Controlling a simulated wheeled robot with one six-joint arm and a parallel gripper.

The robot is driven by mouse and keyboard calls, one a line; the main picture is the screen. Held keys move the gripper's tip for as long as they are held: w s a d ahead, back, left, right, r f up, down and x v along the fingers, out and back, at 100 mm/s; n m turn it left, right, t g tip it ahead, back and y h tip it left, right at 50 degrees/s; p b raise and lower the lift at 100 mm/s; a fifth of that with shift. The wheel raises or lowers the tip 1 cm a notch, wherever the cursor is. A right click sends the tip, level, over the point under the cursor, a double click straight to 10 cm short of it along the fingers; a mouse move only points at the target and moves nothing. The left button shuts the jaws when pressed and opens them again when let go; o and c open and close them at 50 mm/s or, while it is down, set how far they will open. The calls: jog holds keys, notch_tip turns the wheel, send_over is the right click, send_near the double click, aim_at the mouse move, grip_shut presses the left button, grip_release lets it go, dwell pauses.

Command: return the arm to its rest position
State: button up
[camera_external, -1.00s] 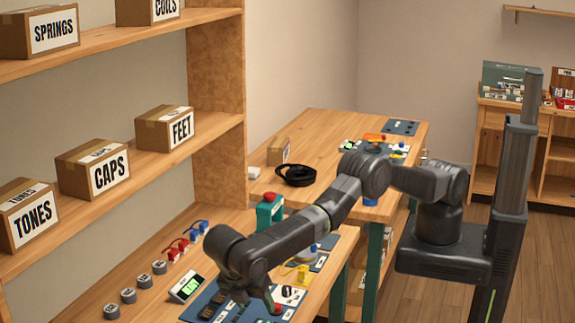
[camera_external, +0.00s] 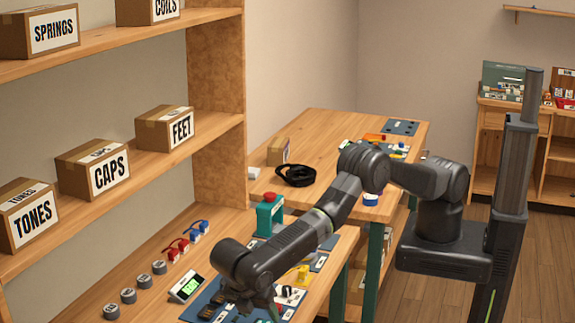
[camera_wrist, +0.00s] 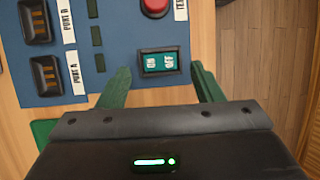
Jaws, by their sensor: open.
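My gripper (camera_wrist: 158,88) is open in the wrist view, with its two green fingers apart. Between and beyond the fingertips is a green rocker switch marked ON and OFF (camera_wrist: 160,61) on a blue panel (camera_wrist: 122,83). Nothing shows between the fingers but the panel and switch. In the external view my arm reaches from the column on the right to the lower middle, and my gripper (camera_external: 262,308) hangs over the blue panel near the front of the bench. The fingertips are partly hidden there by the wrist.
A red button (camera_wrist: 155,6) and black port sockets, PORT A (camera_wrist: 46,75) among them, are on the panel. A teal box with a red button (camera_external: 269,213), a small display (camera_external: 186,288) and several grey knobs stand on the bench. A shelf of boxes (camera_external: 92,168) rises at left.

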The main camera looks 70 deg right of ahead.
jog(key=s+p+v, duration=0.1)
jog(key=p+v, duration=0.5)
jog(key=v, duration=0.4)
jog(key=b+x, duration=0.1)
jog(key=x, duration=0.3)
jog(key=b+x, duration=0.2)
jog(key=x, duration=0.2)
jog(key=w+b+x, duration=0.1)
jog(key=b+x, duration=0.1)
jog(key=x, duration=0.2)
jog(key=shift+d+f, duration=0.1)
jog(key=shift+d, duration=0.1)
jog(key=shift+s+a+t, duration=0.1)
jog(key=shift+s+t, duration=0.15)
jog(key=shift+t, duration=0.35)
jog(key=v, duration=1.3)
jog(key=shift+a+r, duration=0.2)
jog(key=shift+r, duration=0.05)
dwell(2.6)
